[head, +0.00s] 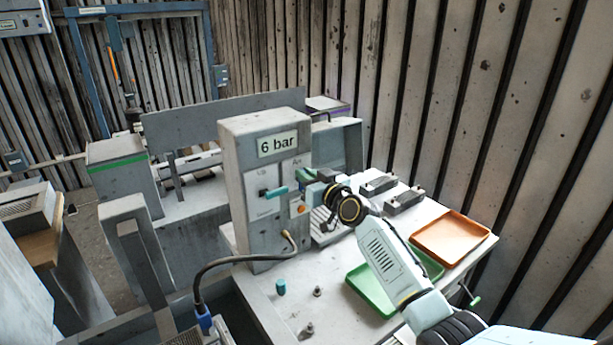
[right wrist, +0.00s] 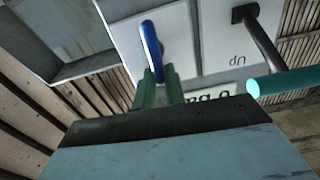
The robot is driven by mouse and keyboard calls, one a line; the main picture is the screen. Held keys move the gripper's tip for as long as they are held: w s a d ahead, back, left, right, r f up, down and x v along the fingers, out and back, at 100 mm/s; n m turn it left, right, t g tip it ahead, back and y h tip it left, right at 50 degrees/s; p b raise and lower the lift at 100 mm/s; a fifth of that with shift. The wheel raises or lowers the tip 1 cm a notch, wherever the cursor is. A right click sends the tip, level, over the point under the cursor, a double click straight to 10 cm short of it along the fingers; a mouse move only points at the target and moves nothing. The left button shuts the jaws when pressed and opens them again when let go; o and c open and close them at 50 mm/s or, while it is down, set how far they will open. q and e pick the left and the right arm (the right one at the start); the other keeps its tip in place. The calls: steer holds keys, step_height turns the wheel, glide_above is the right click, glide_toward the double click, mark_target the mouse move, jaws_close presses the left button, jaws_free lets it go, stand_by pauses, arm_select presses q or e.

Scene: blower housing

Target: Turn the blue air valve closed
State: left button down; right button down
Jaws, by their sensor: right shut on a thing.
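The blue air valve's handle (right wrist: 152,48) is a long blue bar on the light panel, seen in the right wrist view. My right gripper (right wrist: 158,82) has its green fingers shut on the near end of this handle. In the head view my right gripper (head: 303,175) is at the right side of the grey control box (head: 250,215), which bears a "6 bar" label (head: 278,144). The valve handle is hidden there by the gripper. My left gripper is out of view.
A teal lever (head: 277,193) sticks out of the same panel, left of my gripper; it also shows in the right wrist view (right wrist: 280,82). An orange knob (head: 301,209) sits below. A hose (head: 230,260) bends from the box. Green (head: 377,303) and orange (head: 451,238) trays lie right.

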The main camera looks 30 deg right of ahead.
steer(key=shift+w+d+f+m+b, duration=0.1)
steer(key=shift+d+f+m+b, duration=0.25)
steer(key=shift+m, duration=2.5)
steer(key=shift+d+f+m+b, duration=0.1)
steer(key=shift+d+f+m, duration=0.4)
steer(key=shift+m, duration=2.4)
steer(key=shift+w+d+f+m+b, duration=0.1)
steer(key=shift+d+f+m+b, duration=0.25)
steer(key=shift+m, duration=2.5)
steer(key=shift+f, duration=0.15)
steer(key=c, duration=1.5)
jaws_free()
steer(key=shift+o, duration=0.2)
steer(key=shift+s, duration=0.15)
steer(key=s+d, duration=0.2)
steer(key=s, duration=1.1)
steer(key=shift+p, duration=0.35)
steer(key=shift+a, duration=0.1)
